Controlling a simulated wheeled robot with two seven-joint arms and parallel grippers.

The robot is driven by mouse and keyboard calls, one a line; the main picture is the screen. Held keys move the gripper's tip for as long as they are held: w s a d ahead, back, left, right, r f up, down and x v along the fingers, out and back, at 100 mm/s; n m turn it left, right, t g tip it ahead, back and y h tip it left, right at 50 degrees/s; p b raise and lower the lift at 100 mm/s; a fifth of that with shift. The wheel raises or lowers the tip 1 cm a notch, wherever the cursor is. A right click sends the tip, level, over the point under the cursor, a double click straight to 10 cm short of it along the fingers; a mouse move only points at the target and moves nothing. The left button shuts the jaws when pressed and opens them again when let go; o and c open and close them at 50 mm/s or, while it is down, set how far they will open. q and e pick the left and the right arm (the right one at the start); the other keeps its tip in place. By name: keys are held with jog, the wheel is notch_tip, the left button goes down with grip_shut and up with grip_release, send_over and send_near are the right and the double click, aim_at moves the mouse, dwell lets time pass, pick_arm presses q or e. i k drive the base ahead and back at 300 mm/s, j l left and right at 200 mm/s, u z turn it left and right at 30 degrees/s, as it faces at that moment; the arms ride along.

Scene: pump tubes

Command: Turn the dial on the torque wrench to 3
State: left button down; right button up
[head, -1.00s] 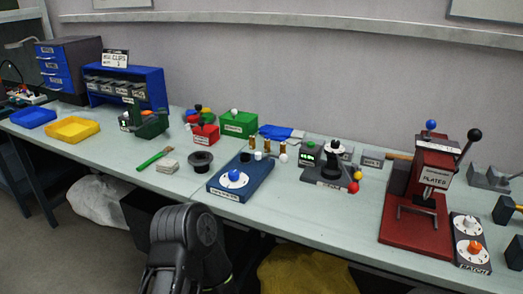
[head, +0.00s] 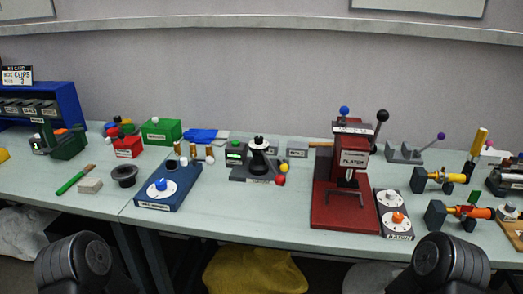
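A blue box (head: 183,202) with a white round dial plate and a blue knob (head: 161,184) sits near the table's front edge, left of centre. Its front label has two words too small to read surely; it may be the torque wrench. The numbers around the dial and the knob's pointing direction are too small to read. A dark box (head: 394,222) at the right also carries dials, with a white knob and an orange knob (head: 398,217). Dark rounded parts of my two arms show at the bottom left and right. Neither gripper is in view.
A red press (head: 326,205) labelled PLATEN stands right of centre. Clear table (head: 270,212) lies between the blue box and the press.

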aim_at(259, 139)
jog(key=i+j, duration=0.25)
jog(key=j, duration=0.15)
jog(key=i+j, duration=0.2)
jog(key=j, duration=0.2)
jog(key=z, duration=1.25)
